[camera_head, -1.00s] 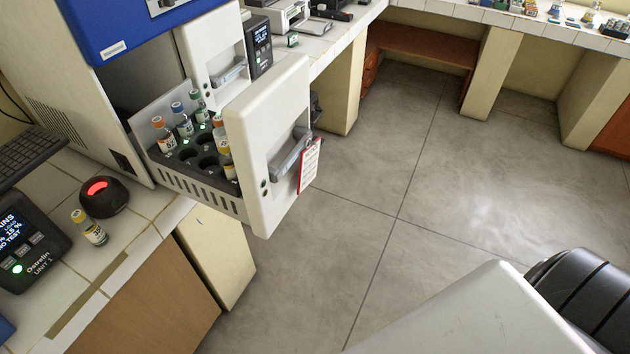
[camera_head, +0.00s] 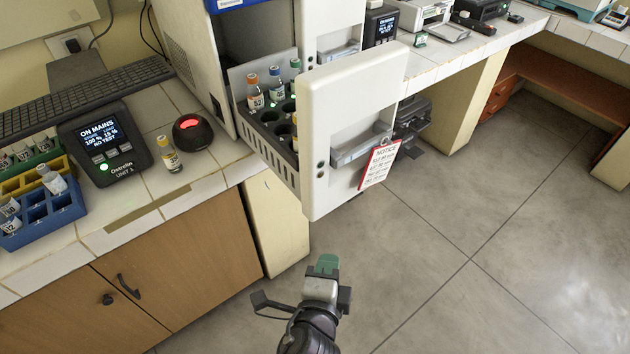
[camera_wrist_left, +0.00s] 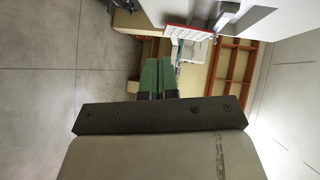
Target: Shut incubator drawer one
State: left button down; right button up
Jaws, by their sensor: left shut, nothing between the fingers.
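The incubator drawer (camera_head: 345,115) stands pulled out from the white incubator at the upper middle of the head view. Its white front has a grey handle (camera_head: 362,146) and a red-edged notice (camera_head: 379,164) hanging from it. Vials (camera_head: 254,92) stand in the drawer's dark rack. My left gripper (camera_head: 327,263) is below and in front of the drawer front, apart from it, with its green fingers shut and empty. In the left wrist view the shut fingers (camera_wrist_left: 157,75) point towards the notice (camera_wrist_left: 188,33) and the handle (camera_wrist_left: 226,15). My right gripper is out of view.
The tiled bench on the left holds a loose vial (camera_head: 168,153), a black device with a red light (camera_head: 193,134), a display unit (camera_head: 103,143), a keyboard (camera_head: 75,100) and a blue rack (camera_head: 45,208). Open floor (camera_head: 440,270) lies right of the drawer.

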pick_arm(q)
notch_tip(320, 180, up, 9)
jog(key=a+t, duration=0.2)
jog(key=p, duration=0.3)
send_near(316, 166)
jog(key=w+d, duration=0.3)
jog(key=d, duration=0.1)
jog(key=w+a, duration=0.1)
jog(key=w+a+p, duration=0.1)
jog(key=shift+w+t+y, duration=0.3)
jog(key=shift+y, duration=0.1)
jog(key=shift+w+a+f, duration=0.1)
jog(key=shift+w+a, duration=0.2)
jog(key=shift+w, duration=0.05)
